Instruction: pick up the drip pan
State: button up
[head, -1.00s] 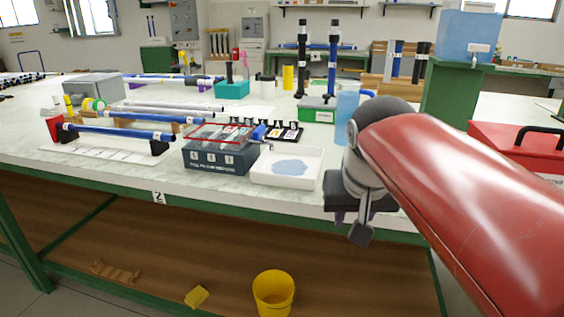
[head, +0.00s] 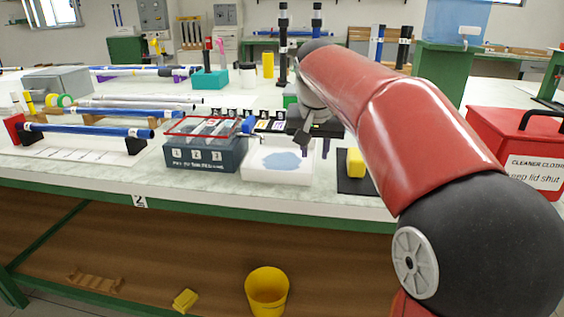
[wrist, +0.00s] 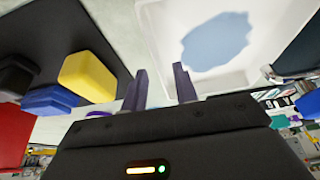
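The drip pan (head: 275,177) is a shallow white tray with a blue puddle in it, near the front edge of the bench in the head view. In the wrist view the pan (wrist: 158,45) fills the upper right, and its near side wall lies beyond my fingers. My gripper (head: 317,149) hangs at the pan's right side in the head view, pointing down. In the wrist view my gripper (wrist: 161,84) is open and empty, one finger outside the wall and one over the pan side. I cannot tell whether the fingertips are below the rim.
A dark numbered bin (head: 206,158) stands close left of the pan. Right of it lies a black mat (head: 352,186) with a yellow block (head: 355,162); a blue block (wrist: 50,100) shows beside it in the wrist view. A red cleaner-cloths box (head: 490,140) stands further right.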

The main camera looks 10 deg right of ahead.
jog(key=shift+x, duration=0.8)
jog(key=shift+c, duration=0.4)
grip_shut()
jog(key=shift+r+p, duration=0.3)
jog(key=shift+r, duration=0.05)
jog(key=shift+r+p, duration=0.35)
jog(key=shift+p, duration=0.05)
